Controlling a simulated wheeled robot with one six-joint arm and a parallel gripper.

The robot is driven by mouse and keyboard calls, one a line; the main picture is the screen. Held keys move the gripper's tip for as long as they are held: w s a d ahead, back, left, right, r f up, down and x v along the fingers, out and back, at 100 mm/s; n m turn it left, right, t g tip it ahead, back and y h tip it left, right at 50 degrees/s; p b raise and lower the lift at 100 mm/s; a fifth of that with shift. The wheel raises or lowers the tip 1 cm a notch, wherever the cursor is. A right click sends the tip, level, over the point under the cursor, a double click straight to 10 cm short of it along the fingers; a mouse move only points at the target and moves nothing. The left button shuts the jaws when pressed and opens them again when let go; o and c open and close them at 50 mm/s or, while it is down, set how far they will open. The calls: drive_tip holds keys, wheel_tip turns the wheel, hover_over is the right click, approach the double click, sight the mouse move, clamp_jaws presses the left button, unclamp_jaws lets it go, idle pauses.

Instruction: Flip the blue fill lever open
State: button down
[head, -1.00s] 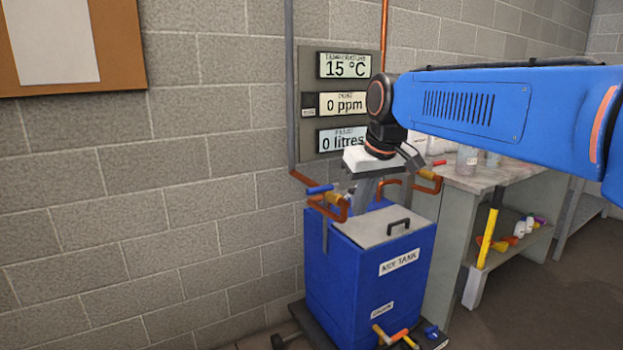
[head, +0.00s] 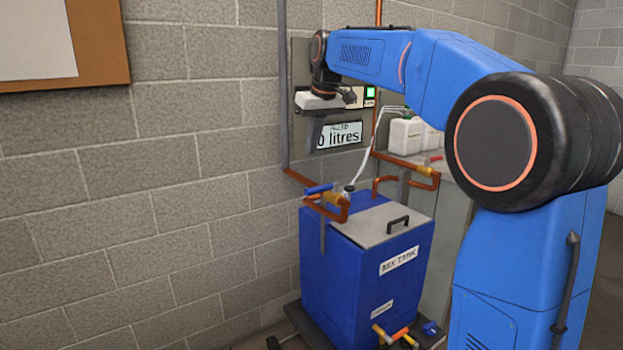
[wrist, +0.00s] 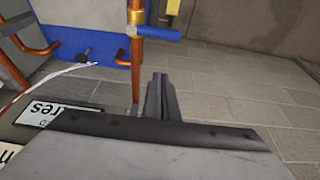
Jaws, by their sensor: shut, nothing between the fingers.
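The blue fill lever (head: 319,189) sits on a brass valve on the copper pipe at the left of the blue mix tank (head: 345,275). In the wrist view the lever (wrist: 155,34) lies sideways across the copper pipe, just beyond the fingertips. My gripper (head: 312,148) points down in front of the wall panel, above the lever and apart from it. Its fingers (wrist: 158,85) are closed together with nothing between them. The lower display (head: 340,136) reads 0 litres; my arm hides most of the upper panel.
A second copper pipe with a red lever (head: 432,160) stands to the right. White jugs (head: 405,135) stand on the bench behind.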

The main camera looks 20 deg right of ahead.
sight(319, 189)
drive_tip(key=shift+w+f, duration=0.1)
idle(0.3)
wheel_tip(319, 189, down, 10)
drive_tip(key=shift+s, duration=0.3)
idle(0.5)
